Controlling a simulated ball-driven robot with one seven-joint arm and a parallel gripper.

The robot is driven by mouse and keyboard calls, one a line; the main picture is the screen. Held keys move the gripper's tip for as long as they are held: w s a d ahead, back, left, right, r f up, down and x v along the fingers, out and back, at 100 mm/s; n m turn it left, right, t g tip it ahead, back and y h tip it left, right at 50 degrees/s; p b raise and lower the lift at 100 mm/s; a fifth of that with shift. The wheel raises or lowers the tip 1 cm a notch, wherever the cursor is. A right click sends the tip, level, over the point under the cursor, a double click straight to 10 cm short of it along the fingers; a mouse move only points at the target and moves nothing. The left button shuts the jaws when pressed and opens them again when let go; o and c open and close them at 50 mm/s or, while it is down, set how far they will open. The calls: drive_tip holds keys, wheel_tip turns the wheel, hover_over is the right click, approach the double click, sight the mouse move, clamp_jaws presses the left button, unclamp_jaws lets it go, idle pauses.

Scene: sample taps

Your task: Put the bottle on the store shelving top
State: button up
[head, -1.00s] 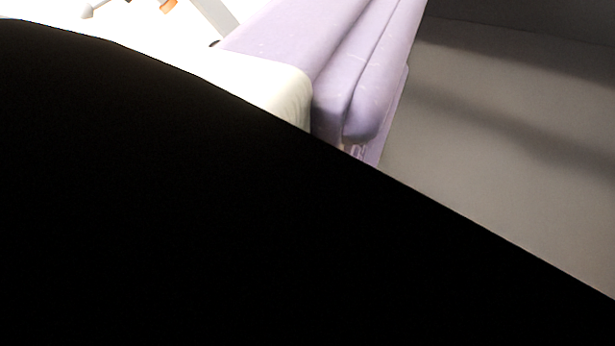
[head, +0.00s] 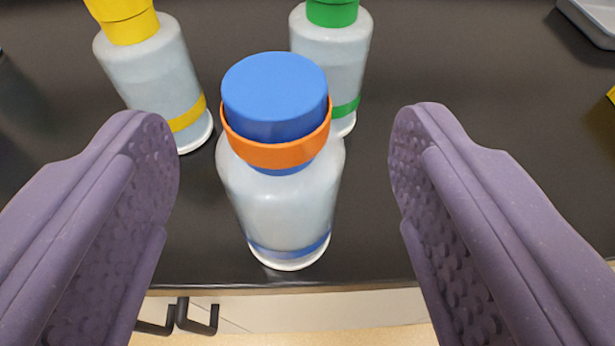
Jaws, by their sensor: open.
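A clear-white bottle (head: 283,205) with a blue cap, an orange ring around its neck and a blue band near its base stands upright on the black counter, near its front edge. My gripper (head: 285,150) is open, with one purple finger to the left of this bottle and one to the right. There is a gap on both sides, and neither finger touches it. A similar bottle with a yellow cap (head: 155,70) stands behind to the left, and one with a green cap (head: 333,55) stands behind to the right. I do not see the store shelving.
A grey tray (head: 592,22) lies at the far right corner. A cabinet front with dark handles (head: 190,315) is below the counter edge.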

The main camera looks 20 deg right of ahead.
sight(272, 117)
drive_tip(key=b+x, duration=0.1)
drive_tip(key=x, duration=0.4)
drive_tip(key=shift+w+f+b, duration=0.1)
drive_tip(key=shift+w+b, duration=0.25)
drive_tip(key=shift+w, duration=0.05)
clamp_jaws()
